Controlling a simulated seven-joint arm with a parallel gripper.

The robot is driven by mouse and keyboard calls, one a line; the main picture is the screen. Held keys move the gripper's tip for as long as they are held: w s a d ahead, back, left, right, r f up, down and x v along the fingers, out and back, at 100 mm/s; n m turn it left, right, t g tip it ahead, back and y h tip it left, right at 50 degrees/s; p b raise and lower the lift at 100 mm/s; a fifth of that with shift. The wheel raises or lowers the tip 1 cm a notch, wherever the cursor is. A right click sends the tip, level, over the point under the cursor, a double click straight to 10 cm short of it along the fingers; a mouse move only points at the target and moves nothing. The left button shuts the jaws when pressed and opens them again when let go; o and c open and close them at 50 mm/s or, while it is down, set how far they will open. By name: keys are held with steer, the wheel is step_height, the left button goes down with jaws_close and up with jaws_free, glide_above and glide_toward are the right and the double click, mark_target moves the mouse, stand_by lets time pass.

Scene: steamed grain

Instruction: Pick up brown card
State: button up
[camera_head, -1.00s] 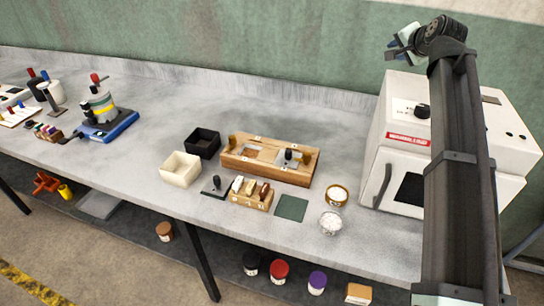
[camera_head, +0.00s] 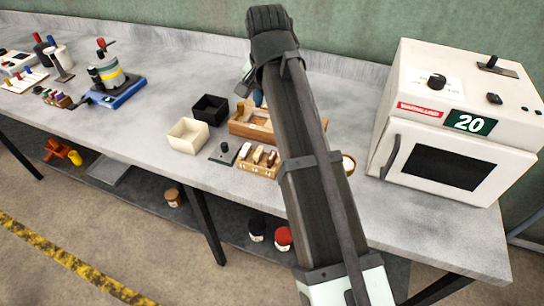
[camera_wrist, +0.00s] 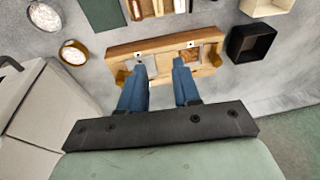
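The brown card (camera_head: 271,158) stands upright at the right end of a small wooden rack (camera_head: 256,170) near the table's front. Lighter cards stand to its left. In the wrist view, what looks like the same brown card (camera_wrist: 134,10) is at the top edge, partly cut off. My gripper (camera_wrist: 160,63) is open and empty, its two blue fingers apart over a longer wooden tray (camera_wrist: 125,52).
Black (camera_head: 210,108) and cream (camera_head: 187,136) open boxes stand left of the rack. A small black stand (camera_head: 224,151) sits beside it. A white oven (camera_head: 450,120) stands at the right. In the wrist view, two round dishes (camera_wrist: 73,53) and a green mat (camera_wrist: 101,14) lie near the rack.

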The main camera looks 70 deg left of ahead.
mark_target(272, 156)
steer(key=shift+h, duration=0.7)
steer(key=shift+d+f, duration=0.45)
steer(key=shift+f, duration=2.25)
steer(key=shift+d+f, duration=0.45)
steer(key=shift+f, duration=2.25)
steer(key=shift+d+f, duration=0.45)
steer(key=shift+f, duration=2.25)
jaws_close()
